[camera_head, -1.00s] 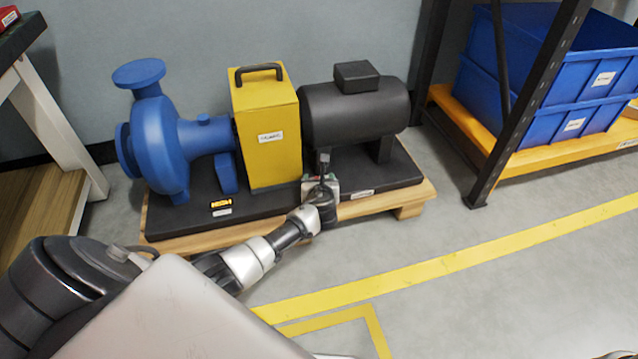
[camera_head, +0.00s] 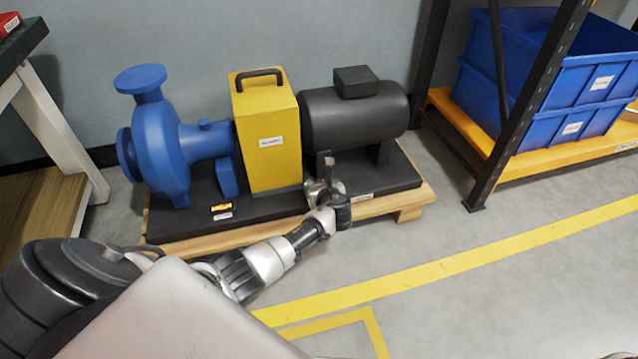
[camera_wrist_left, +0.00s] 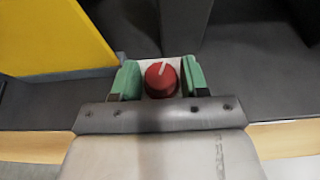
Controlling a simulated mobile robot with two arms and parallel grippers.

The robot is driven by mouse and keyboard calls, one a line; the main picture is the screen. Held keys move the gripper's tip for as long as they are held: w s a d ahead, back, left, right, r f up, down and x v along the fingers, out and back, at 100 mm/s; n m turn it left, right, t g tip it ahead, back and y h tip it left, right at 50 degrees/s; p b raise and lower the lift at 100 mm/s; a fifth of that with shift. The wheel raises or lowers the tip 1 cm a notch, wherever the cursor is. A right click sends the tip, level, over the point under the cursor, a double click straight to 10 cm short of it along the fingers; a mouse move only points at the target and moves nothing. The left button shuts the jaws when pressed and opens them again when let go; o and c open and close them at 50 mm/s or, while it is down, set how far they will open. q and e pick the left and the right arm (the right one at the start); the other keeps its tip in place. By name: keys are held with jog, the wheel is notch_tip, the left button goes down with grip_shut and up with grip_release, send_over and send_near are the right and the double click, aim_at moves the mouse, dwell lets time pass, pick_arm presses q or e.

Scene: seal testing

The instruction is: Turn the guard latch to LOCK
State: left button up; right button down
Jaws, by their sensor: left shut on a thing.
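The guard latch is a red round knob (camera_wrist_left: 161,80) with a white pointer line on a pale plate. In the left wrist view the line points up and slightly right. My left gripper (camera_wrist_left: 160,78) has its green fingertips on either side of the knob and is shut on it. In the head view my left gripper (camera_head: 320,188) is at the front edge of the black pump base and mostly hides the latch. The yellow guard (camera_head: 268,145) stands on the base just behind and left of it. No LOCK lettering is readable. My right gripper is out of view.
A blue pump (camera_head: 160,150) and a dark motor (camera_head: 355,115) stand on either side of the guard. The black base (camera_head: 265,208) rests on a wooden pallet (camera_head: 200,245). A shelf with blue crates (camera_head: 550,85) stands at right. The floor in front is clear.

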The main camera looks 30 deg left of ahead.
pick_arm(q)
jog(key=shift+w+d+n+g+y, duration=0.1)
jog(key=shift+n+g+y, duration=0.6)
jog(key=shift+n+g, duration=0.45)
jog(key=shift+n+g+y+b, duration=0.65)
jog(key=shift+n+g, duration=0.4)
jog(key=shift+g, duration=0.1)
jog(key=o, duration=0.7)
jog(key=shift+o, duration=0.2)
